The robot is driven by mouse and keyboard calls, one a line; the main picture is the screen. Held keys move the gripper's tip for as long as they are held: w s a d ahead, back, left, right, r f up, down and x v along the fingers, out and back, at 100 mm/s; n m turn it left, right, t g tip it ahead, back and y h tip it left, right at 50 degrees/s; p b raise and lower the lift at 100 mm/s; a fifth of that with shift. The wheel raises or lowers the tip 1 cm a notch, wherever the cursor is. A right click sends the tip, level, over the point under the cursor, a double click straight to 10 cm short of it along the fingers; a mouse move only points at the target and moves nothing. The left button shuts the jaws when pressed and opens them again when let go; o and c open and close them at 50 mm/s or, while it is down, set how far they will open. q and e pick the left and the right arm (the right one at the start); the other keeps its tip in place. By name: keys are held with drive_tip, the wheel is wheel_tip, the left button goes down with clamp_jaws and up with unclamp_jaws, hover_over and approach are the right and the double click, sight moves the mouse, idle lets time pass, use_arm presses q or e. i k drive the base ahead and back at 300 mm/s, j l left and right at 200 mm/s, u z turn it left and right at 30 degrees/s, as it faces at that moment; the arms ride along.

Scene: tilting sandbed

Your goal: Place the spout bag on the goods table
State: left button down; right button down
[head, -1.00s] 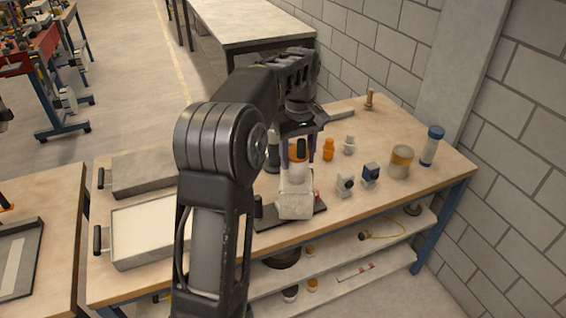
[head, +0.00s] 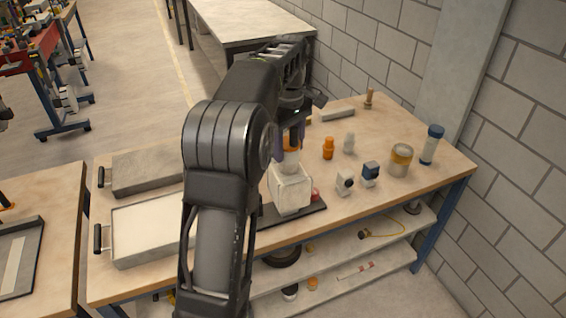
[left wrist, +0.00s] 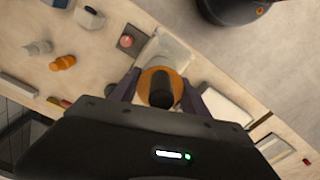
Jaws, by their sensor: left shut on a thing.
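The spout bag (head: 291,188) is a whitish bag with an orange collar and a dark spout on top. My left gripper (head: 289,138) is shut on its orange collar, with one finger on each side. In the left wrist view the orange collar and black spout (left wrist: 160,88) sit between the fingers, and the pale bag body shows beyond them. The bag hangs over the goods table (head: 415,191), in front of or above a dark flat plate (head: 310,209). I cannot tell whether it touches the plate. My right gripper is not in view.
A red knob (head: 315,194) stands on the plate beside the bag. To the right are two small blocks, one white (head: 345,183) and one blue (head: 370,174), a tan jar (head: 401,160) and a blue-capped cylinder (head: 432,145). An orange bottle (head: 328,148) stands behind. Trays (head: 150,229) lie at left.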

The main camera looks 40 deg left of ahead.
sight(376, 133)
drive_tip(key=i, duration=2)
